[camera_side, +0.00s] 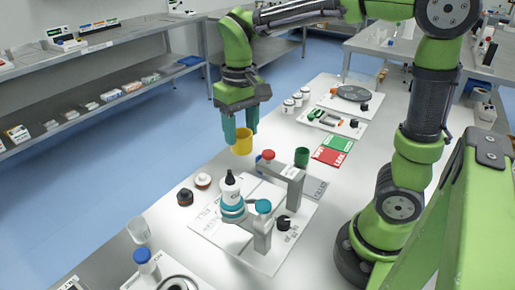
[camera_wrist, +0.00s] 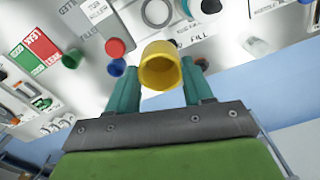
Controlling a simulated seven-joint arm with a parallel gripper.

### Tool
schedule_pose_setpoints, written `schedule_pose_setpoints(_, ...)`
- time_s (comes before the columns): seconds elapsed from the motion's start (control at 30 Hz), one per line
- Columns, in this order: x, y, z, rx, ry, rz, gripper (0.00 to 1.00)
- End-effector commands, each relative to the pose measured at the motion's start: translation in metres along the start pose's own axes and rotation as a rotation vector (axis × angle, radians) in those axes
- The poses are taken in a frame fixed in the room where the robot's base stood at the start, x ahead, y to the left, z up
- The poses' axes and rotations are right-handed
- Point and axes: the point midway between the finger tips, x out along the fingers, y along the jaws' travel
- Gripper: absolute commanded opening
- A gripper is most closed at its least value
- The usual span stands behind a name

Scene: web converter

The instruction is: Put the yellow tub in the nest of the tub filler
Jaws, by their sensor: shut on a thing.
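The yellow tub (camera_side: 243,145) is held between the teal fingers of my gripper (camera_side: 240,135), which is shut on it. In the wrist view the yellow tub (camera_wrist: 160,72) sits between the fingertips with its open mouth visible. It is in the air, beyond the far left end of the filler board. I cannot make out the nest clearly.
Dark and white round pieces (camera_side: 184,197) lie left of the board, and a clear cup (camera_side: 139,231) is nearer the front. A green cup (camera_side: 302,157) stands beside the bracket.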

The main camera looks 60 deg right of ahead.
Motion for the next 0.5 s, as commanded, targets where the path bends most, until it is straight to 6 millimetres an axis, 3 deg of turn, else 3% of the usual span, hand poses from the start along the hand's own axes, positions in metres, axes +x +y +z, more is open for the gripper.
schedule_pose_setpoints(0.1, -0.003, -0.001, 0.022, -0.062, 0.001, 0.001, 0.25)
schedule_pose_setpoints(0.27, 0.011, 0.002, 0.03, -0.082, -0.005, 0.002, 0.25)
schedule_pose_setpoints(0.5, 0.071, 0.002, 0.031, -0.085, -0.009, 0.003, 0.25)
